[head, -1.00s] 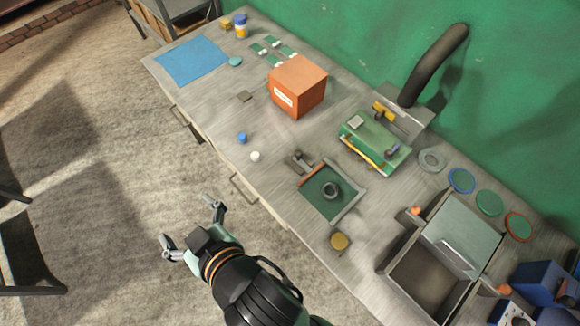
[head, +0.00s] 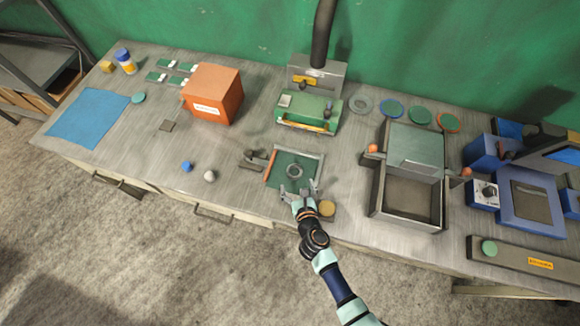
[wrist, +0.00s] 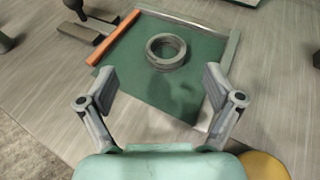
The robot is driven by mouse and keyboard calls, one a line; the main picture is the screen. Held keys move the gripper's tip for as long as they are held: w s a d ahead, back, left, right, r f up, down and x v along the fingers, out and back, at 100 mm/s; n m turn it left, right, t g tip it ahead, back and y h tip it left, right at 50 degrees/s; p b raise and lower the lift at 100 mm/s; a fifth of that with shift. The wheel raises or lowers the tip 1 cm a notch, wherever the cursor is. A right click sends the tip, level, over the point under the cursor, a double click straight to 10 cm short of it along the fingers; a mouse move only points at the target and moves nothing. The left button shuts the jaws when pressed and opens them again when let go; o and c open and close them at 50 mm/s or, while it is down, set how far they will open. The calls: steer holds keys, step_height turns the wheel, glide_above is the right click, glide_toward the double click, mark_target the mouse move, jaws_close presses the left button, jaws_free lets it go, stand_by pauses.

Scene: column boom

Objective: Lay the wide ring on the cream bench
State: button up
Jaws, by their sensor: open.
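A thick grey ring (head: 294,170) lies flat on a green plate (head: 285,185) with raised edge strips, near the front of the bench (head: 235,160), whose top looks grey-beige. The ring shows whole in the wrist view (wrist: 166,51), with green visible through its hole. My gripper (head: 299,189) is open and empty over the plate's front edge. In the wrist view its fingers (wrist: 160,85) are spread wide, nearer me than the ring and apart from it. A second, flatter grey ring (head: 361,104) lies at the back; I cannot tell which is called wide.
An orange strip (head: 271,168) edges the plate's left side, with a dark clamp (head: 254,159) beside it. A yellow disc (head: 327,208) sits close right of my gripper. An open metal box (head: 408,205) stands further right.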

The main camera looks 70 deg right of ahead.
mark_target(294, 171)
steer(key=shift+s+f+m+g, duration=0.3)
steer(key=shift+s+f, duration=0.1)
steer(key=shift+f, duration=0.05)
steer(key=x, duration=0.2)
steer(key=shift+w+d+b, duration=0.15)
steer(key=shift+d+b, duration=0.05)
steer(key=shift+b, duration=0.2)
steer(key=shift+w+d, duration=0.2)
steer(key=b+x, duration=0.2)
steer(key=x, duration=0.3)
steer(key=shift+f, duration=0.15)
steer(key=c, duration=1.5)
step_height(294, 171, up, 20)
steer(key=p, duration=1.6)
steer(key=shift+c, duration=0.2)
